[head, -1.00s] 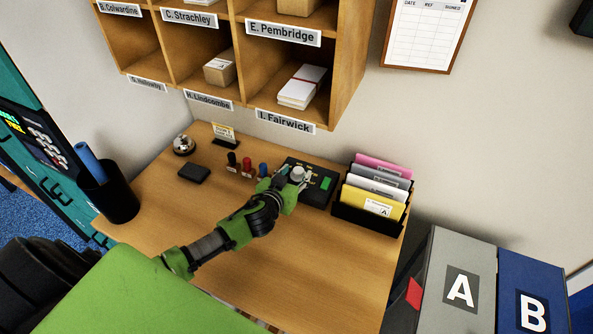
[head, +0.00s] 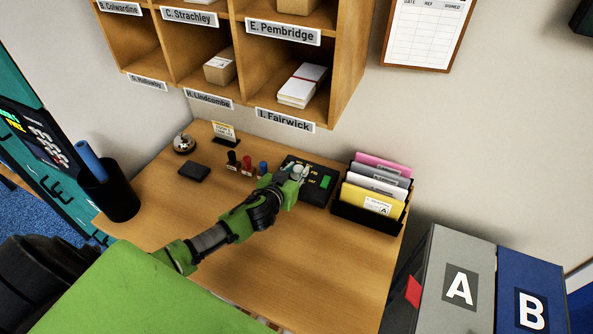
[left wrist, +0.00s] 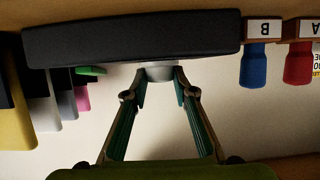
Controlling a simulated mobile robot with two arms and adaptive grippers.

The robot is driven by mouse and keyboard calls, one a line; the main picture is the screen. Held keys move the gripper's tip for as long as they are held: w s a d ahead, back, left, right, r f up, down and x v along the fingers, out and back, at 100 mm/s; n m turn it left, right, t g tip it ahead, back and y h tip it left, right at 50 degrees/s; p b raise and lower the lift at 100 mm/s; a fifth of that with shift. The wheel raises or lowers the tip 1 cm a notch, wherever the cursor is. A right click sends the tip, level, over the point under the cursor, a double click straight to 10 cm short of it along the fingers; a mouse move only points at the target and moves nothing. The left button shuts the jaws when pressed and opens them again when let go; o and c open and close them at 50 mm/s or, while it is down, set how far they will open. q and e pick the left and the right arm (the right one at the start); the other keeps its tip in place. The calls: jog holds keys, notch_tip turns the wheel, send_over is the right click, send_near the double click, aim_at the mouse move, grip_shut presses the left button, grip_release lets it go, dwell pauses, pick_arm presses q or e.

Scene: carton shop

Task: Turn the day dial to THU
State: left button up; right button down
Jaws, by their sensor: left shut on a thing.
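The day dial is a round light-grey knob (head: 299,171) on top of a black box (head: 317,194) on the desk. The box has small yellow labels around the knob, too small to read, and a green patch on its right side. My left gripper (head: 294,178) reaches in from the left and is shut on the knob. In the left wrist view the two fingers (left wrist: 162,82) close on either side of the grey knob (left wrist: 160,71), under the dark box (left wrist: 130,38). The dial's pointer cannot be made out. My right gripper is not in view.
Stamps with black, red and blue handles (head: 247,164) stand left of the box. A file rack (head: 368,218) with coloured folders stands to its right. A pen cup (head: 117,198), bell (head: 184,144) and dark pad (head: 194,171) are farther left. The front desk (head: 300,265) is clear.

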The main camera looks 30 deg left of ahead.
pick_arm(q)
jog(key=shift+a, duration=0.1)
jog(key=m+h, duration=0.1)
jog(key=m+h+p, duration=0.1)
jog(key=m+h, duration=0.1)
jog(key=shift+a+r+h, duration=0.1)
jog(key=shift+a+h, duration=0.2)
jog(key=shift+w+m+h, duration=0.1)
jog(key=shift+m+h, duration=0.3)
jog(key=shift+m, duration=0.1)
jog(key=shift+w+a+m+g+h+b, duration=0.1)
jog(key=shift+a+m+g+h+b, duration=0.15)
jog(key=shift+m+g+h, duration=0.4)
jog(key=shift+m+h+b, duration=0.65)
jog(key=shift+m+h, duration=0.2)
jog(key=shift+h, duration=0.2)
jog(key=shift+w+f+m+g+h+b, duration=0.1)
jog(key=shift+f+m+g+h+b, duration=0.1)
jog(key=shift+m+g+h+b, duration=0.8)
jog(key=shift+r+m+g+h+b, duration=0.1)
jog(key=shift+m+g+h+b, duration=0.45)
jog(key=shift+m+h+b, duration=0.55)
jog(key=shift+y, duration=0.3)
